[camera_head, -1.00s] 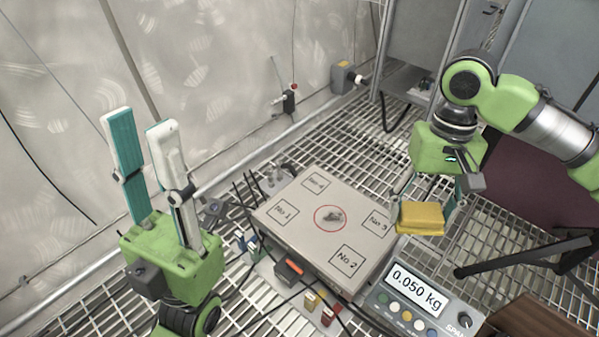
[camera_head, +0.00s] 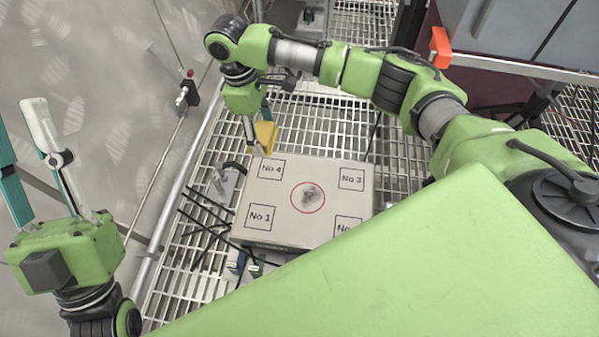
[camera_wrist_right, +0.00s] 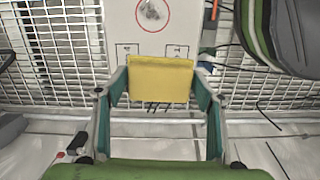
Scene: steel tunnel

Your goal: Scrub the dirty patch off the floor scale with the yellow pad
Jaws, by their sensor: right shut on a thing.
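The floor scale (camera_head: 333,203) is a grey box with a flat top marked with numbered squares. The dark dirty patch (camera_head: 311,196) lies inside a red circle at the middle of its top; it also shows at the top of the right wrist view (camera_wrist_right: 152,9). My right gripper (camera_head: 258,142) is shut on the yellow pad (camera_head: 266,136), beyond the scale's far left edge near the No 4 square. In the right wrist view the pad (camera_wrist_right: 160,79) sits between both fingers. My left gripper (camera_head: 32,150) is open and empty, pointing up at the left, away from the scale.
A metal grating (camera_head: 335,120) surrounds the scale. Black cables (camera_head: 205,228) lie along its left side. A pale wall with a pipe (camera_head: 165,187) stands at the left. My own green body hides the scale's front right corner.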

